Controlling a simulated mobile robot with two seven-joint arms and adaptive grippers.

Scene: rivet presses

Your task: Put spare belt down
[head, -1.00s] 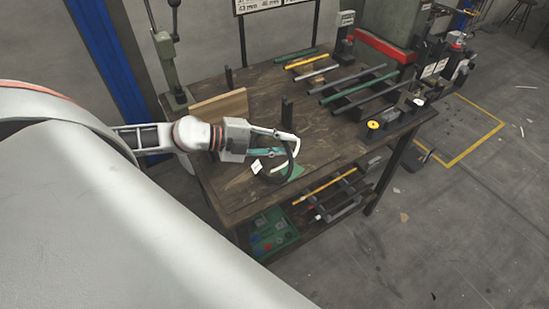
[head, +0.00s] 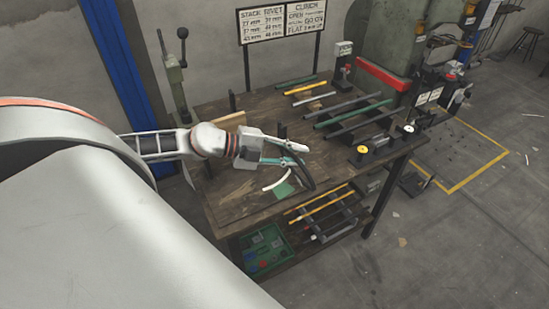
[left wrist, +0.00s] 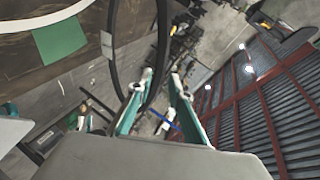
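The spare belt (head: 308,172) is a thin black loop that hangs from my left gripper (head: 298,155) above the front part of the work table (head: 240,200). In the left wrist view the belt (left wrist: 163,45) rises as a long loop with a white tag (left wrist: 107,45) on one strand. Its lower bend passes by the teal fingers of my left gripper (left wrist: 160,78), which stand a little apart with the belt between them. The exact contact is hard to see. A green square (head: 283,190) and a white arc (head: 276,180) lie on the tabletop below. My right gripper is not in view.
Rods lie on a rack (head: 350,112) to the right, near a yellow-topped spool (head: 362,150). A lever press (head: 172,70) stands at the back left. A green bin (head: 263,248) is on the lower shelf.

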